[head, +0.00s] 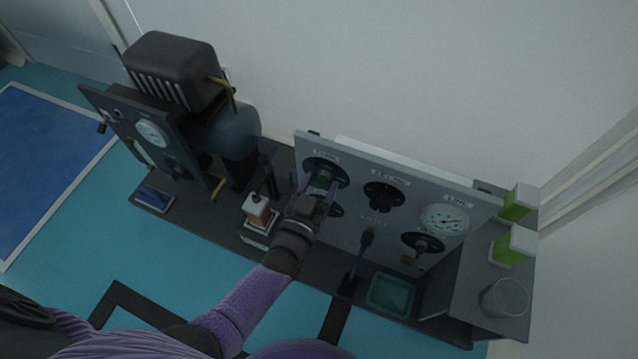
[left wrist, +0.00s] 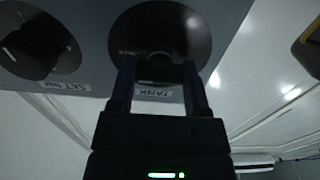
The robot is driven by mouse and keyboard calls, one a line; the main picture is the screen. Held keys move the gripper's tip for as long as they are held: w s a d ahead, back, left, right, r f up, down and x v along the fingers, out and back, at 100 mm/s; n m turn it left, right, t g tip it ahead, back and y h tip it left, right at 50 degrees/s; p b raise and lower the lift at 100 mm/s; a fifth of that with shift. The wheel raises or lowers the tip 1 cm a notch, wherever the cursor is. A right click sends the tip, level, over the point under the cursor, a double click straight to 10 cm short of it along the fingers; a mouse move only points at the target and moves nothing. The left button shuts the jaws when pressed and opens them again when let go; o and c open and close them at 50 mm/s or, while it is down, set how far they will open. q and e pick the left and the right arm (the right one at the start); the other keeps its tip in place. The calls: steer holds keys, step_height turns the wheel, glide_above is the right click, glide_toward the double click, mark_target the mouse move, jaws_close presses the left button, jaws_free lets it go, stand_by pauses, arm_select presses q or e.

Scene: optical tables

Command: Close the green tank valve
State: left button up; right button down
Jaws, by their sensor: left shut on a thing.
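In the left wrist view the two fingers (left wrist: 156,85) straddle a dark knob (left wrist: 160,70) in front of the black dial (left wrist: 160,32), with the TANK label upside down. The knob's turn angle is hard to tell. My right gripper is not in view.
The panel also has a SET knob (head: 384,195), a LINE gauge (head: 444,220) and a lower black knob (head: 423,245). A compressor (head: 175,70) stands at left. A teal tray (head: 391,295), green-and-white boxes (head: 513,245) and a glass (head: 504,297) are at right.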

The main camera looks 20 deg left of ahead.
arm_select(q)
steer(key=shift+c, duration=0.3)
steer(key=shift+n, duration=0.3)
steer(key=n, duration=0.3)
steer(key=shift+n, duration=0.3)
steer(key=n, duration=0.5)
steer(key=shift+n+b, duration=0.3)
steer(key=shift+b, duration=0.1)
steer(key=n, duration=0.2)
steer(key=shift+f+n, duration=0.1)
steer(key=shift+n, duration=0.6)
steer(key=shift+n+b, duration=0.7)
steer(key=shift+n, duration=1.8)
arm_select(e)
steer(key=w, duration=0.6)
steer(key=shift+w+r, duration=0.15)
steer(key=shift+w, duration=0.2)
